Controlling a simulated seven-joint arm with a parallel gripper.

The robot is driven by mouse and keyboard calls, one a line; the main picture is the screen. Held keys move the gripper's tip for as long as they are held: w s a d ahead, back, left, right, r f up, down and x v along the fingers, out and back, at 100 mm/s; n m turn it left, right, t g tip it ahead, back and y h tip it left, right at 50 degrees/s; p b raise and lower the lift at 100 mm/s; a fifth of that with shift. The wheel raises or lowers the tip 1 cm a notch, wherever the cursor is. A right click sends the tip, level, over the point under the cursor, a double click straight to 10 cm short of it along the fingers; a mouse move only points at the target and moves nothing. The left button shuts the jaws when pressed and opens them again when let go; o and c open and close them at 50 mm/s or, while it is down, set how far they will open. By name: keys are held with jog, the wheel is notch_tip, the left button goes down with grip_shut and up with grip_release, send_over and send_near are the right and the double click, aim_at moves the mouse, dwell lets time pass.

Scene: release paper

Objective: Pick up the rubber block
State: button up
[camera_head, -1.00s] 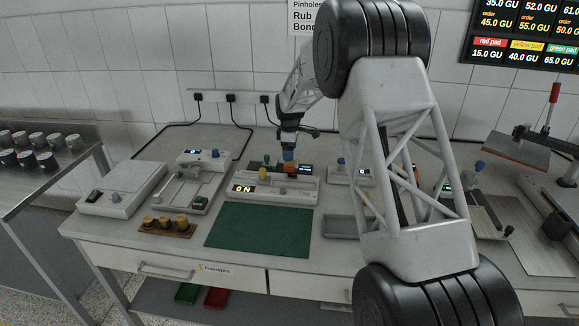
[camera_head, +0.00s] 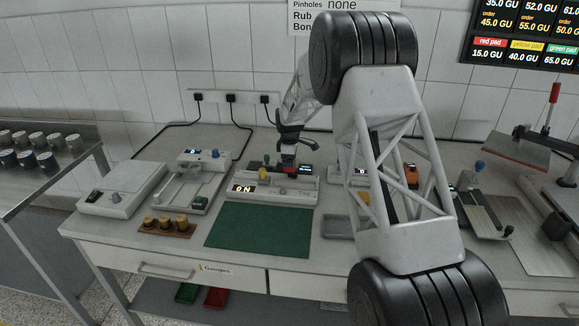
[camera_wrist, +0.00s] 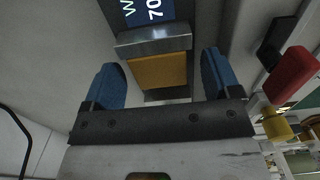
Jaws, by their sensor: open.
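My gripper (camera_head: 288,160) is low over the long light-grey device (camera_head: 268,190) with the "ON" display. In the wrist view its two blue fingers (camera_wrist: 160,82) stand apart, open. An orange-yellow block (camera_wrist: 158,70) shows between them, against a metal bar. I cannot tell for sure that this is the rubber block. Clear space shows between each finger and the block, with no contact visible. In the head view the block is not clearly made out under the gripper.
A blue display (camera_wrist: 148,10) lies beyond the metal bar. A red knob (camera_wrist: 292,75) and a yellow knob (camera_wrist: 277,126) stand right of the gripper in the wrist view. A green mat (camera_head: 258,232) lies clear in front. Other devices flank it, including a scale (camera_head: 122,188).

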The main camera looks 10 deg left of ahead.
jog(key=c, duration=1)
jog(key=shift+r, duration=0.15)
jog(key=shift+r, duration=4.9)
